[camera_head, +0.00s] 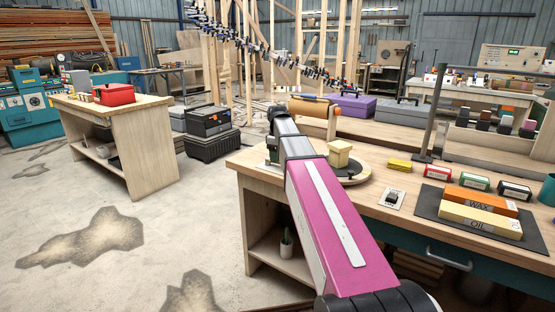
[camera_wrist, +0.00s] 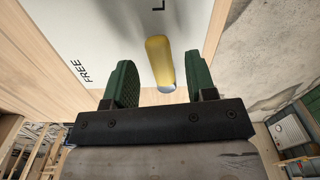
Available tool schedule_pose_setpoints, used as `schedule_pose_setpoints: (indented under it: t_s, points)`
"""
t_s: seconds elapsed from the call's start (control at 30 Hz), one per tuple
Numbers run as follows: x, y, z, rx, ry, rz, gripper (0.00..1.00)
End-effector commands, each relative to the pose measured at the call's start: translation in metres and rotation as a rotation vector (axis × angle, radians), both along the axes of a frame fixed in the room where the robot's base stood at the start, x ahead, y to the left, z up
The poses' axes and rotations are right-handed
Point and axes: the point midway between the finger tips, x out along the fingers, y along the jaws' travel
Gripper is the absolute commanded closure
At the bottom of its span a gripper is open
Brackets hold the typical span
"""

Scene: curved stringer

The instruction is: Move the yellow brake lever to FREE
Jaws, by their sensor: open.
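The yellow brake lever (camera_wrist: 158,55) shows in the wrist view as a rounded yellow bar with a pale end. It stands out from a white panel (camera_wrist: 125,25). The word FREE is printed on the panel to the left of the lever, and part of another marking shows at the top edge. My gripper (camera_wrist: 161,78) is open, with its green-padded fingers on either side of the lever. I see a gap on both sides and cannot tell how deep the lever sits between them. In the head view I cannot make out the lever, and my arm hides much there.
In the head view, a wooden workbench (camera_head: 376,203) stands under my arm. Concrete floor (camera_head: 120,255) is open at left.

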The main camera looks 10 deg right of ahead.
Motion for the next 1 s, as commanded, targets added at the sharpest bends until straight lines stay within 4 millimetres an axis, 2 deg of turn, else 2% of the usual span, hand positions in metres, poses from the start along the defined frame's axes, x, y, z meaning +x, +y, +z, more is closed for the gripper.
schedule_pose_setpoints:
  t_s: [0.2, 0.47, 0.5, 0.63, 0.67, 1.0]
  points:
    - [-0.0002, 0.0, -0.0126, 0.0, 0.0, 0.0, 0.49]
    - [0.0, 0.0, -0.0137, 0.0, 0.0, 0.0, 0.49]
    - [0.0, 0.0, -0.0136, 0.0, 0.0, 0.0, 0.52]
    - [-0.0001, 0.0001, -0.0136, 0.0, 0.0, 0.0, 0.94]
    - [-0.0001, 0.0001, -0.0136, 0.0, 0.0, 0.0, 1.0]
    - [0.0014, -0.0009, -0.0135, 0.0, 0.0, 0.032, 1.0]
